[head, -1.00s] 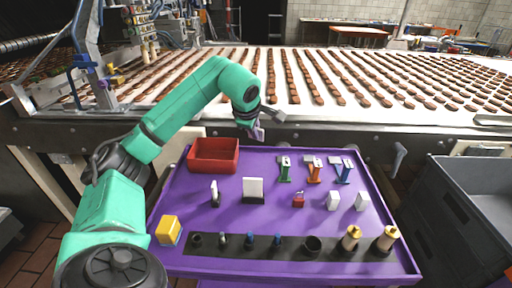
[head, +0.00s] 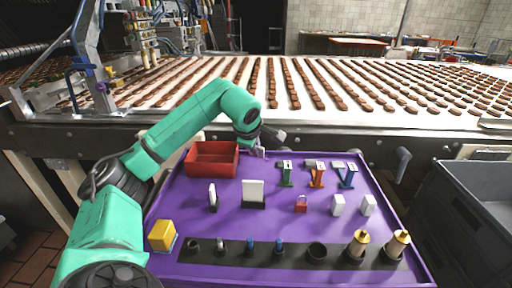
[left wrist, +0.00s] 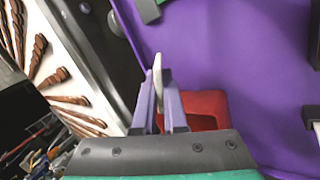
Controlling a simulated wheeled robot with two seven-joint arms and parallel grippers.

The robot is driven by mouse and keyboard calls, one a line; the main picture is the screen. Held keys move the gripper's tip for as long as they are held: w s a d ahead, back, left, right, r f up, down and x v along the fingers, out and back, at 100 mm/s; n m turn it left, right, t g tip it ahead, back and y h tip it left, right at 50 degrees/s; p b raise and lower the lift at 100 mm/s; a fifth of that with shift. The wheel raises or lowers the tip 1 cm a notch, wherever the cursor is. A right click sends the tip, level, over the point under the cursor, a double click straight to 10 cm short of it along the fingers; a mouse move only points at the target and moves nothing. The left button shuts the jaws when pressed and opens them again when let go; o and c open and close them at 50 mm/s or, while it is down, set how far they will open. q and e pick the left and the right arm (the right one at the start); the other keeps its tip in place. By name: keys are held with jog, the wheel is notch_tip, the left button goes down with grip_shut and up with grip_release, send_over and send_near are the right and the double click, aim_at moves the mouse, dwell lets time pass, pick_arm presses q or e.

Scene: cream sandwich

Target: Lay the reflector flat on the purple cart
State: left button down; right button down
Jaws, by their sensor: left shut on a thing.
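My left gripper (head: 259,152) is over the back edge of the purple cart (head: 290,220), just right of the red bin. In the left wrist view its two pale purple fingers (left wrist: 167,95) are shut on a thin, off-white piece, which I take to be the reflector (left wrist: 158,70). The piece shows edge-on and sticks out past the fingertips, with the purple cart (left wrist: 225,45) behind it. In the head view the piece is too small to make out. My right gripper is not in view.
The red bin (head: 190,165) stands at the cart's back left. Green, orange and blue stands (head: 286,175) are to the right. A white panel (head: 252,192), a red padlock (head: 301,204), a yellow block (head: 161,235) and a dark strip of parts fill the middle and front. The conveyor is behind.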

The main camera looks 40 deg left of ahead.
pick_arm(q)
jog(key=shift+f+b, duration=0.45)
jog(key=shift+f, duration=0.85)
jog(key=c, duration=0.9)
grip_release()
jog(key=shift+r, duration=0.15)
jog(key=p+v, duration=0.1)
jog(key=v, duration=1.3)
jog(key=shift+p, duration=0.35)
jog(key=shift+s+r, duration=0.1)
jog(key=shift+r, duration=0.1)
